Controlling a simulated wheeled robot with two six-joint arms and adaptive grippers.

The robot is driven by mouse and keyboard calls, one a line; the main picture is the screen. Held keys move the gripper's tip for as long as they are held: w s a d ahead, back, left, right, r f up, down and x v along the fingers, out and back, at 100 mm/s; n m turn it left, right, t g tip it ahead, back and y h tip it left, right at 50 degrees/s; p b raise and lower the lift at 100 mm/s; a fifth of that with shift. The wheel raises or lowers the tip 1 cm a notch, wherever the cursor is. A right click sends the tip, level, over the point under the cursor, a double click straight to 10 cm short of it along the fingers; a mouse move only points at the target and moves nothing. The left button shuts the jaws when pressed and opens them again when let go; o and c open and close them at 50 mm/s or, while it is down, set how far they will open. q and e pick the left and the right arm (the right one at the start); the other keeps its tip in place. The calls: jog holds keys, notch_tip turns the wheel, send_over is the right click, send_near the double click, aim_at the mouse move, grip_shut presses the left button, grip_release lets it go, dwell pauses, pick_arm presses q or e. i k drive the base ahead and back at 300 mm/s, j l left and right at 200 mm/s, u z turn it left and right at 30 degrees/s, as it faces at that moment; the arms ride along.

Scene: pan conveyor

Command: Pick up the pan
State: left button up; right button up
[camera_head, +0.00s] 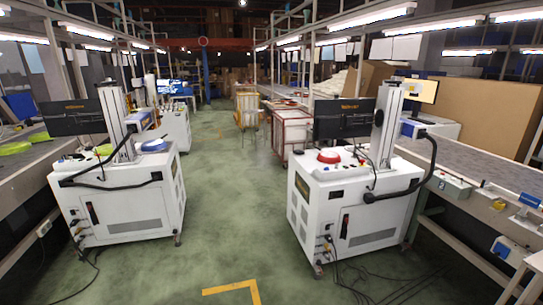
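No thing that I can clearly tell as a pan shows in the head view. A round red object (328,156) sits on top of the right white machine cart (350,222). A round blue object (153,145) sits on top of the left white machine cart (125,212). Both are too small to identify. Neither of my grippers is in view.
Each cart carries a dark monitor and a column. Conveyor tables (475,167) run along the right side, others along the left. Cables lie on the floor by the carts. The green floor (235,190) between the carts is clear, with a yellow corner mark (254,290) in front.

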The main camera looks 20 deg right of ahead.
aim_at(328, 157)
jog(key=i, duration=2.7)
jog(key=i+z, duration=0.3)
jog(key=i, duration=0.2)
jog(key=i+j+z, duration=0.1)
jog(key=i+z, duration=0.25)
jog(key=i, duration=0.15)
jog(key=i+j+z, duration=0.3)
jog(key=i, duration=0.2)
jog(key=i+j+z, duration=0.35)
jog(key=i+l, duration=0.05)
jog(key=i, duration=0.05)
